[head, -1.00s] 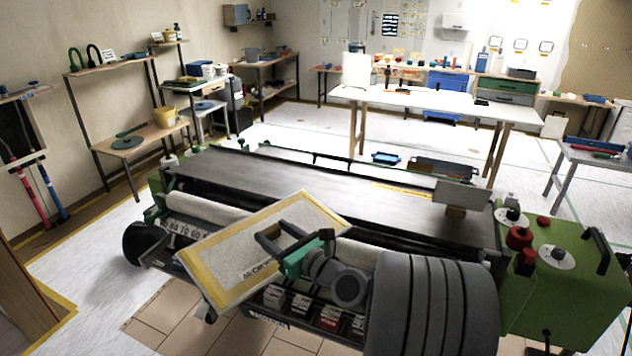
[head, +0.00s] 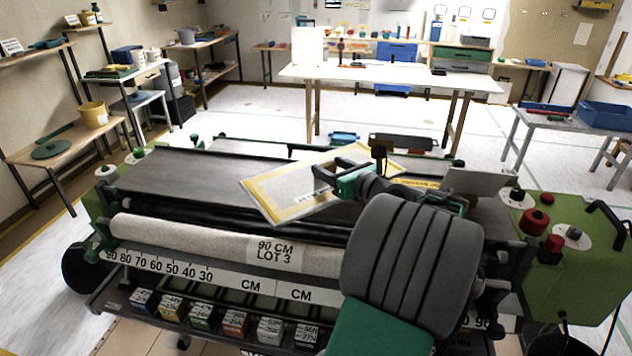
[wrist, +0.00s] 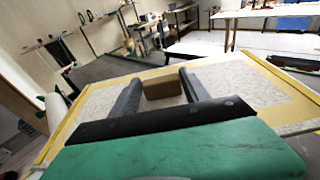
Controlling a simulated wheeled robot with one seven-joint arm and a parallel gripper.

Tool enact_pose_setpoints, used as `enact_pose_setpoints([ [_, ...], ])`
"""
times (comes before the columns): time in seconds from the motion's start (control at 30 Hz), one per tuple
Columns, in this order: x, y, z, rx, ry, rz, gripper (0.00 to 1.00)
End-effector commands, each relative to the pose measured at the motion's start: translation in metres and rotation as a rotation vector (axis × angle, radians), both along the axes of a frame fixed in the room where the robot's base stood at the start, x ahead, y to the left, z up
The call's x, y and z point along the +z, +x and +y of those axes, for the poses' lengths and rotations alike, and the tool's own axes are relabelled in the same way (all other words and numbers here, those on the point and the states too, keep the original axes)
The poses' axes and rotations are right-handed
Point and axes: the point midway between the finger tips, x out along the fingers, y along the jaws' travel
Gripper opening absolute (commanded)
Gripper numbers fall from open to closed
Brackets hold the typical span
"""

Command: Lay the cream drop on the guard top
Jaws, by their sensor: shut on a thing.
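The cream drop (head: 282,190) is a flat grey-cream sheet with yellow edges and a printed label. My gripper (head: 330,172) is shut on it and holds it over the middle of the machine. In the wrist view the drop (wrist: 240,82) spreads out beyond the fingers, with a small brown block (wrist: 162,88) between them. The guard top (head: 180,176) is the long dark grey surface along the machine. The drop overlaps it in the head view, its near corner reaching past the front edge. I cannot tell whether they touch. My arm hides part of the right side.
A pale roll (head: 190,235) marked 90 CM LOT 3 lies along the machine's front. A grey upright plate (head: 480,183) stands at the right of the top, near the green end housing (head: 575,260) with red knobs. The guard top's left part is clear.

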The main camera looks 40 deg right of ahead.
Motion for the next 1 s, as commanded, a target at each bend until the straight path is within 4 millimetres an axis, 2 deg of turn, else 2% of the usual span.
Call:
enact_pose_setpoints([
  [0.03,-0.017,0.000,0.000,0.000,0.003,0.001,0.07],
  [0.1,-0.032,0.000,0.000,0.001,0.002,0.000,0.07],
  [0.2,-0.041,0.002,0.001,0.002,-0.002,-0.001,0.07],
  [0.27,-0.043,0.010,0.002,0.006,-0.002,-0.002,0.07],
  [0.43,-0.042,0.044,-0.002,0.009,-0.004,-0.003,0.07],
  [0.53,-0.054,0.042,-0.003,0.004,-0.001,-0.001,0.07],
  [0.8,-0.055,0.041,-0.003,0.004,-0.001,-0.001,0.07],
  [0.83,-0.056,0.041,-0.003,0.004,-0.001,0.000,0.55],
  [1.0,-0.056,0.041,-0.003,0.004,-0.001,-0.001,0.69],
])
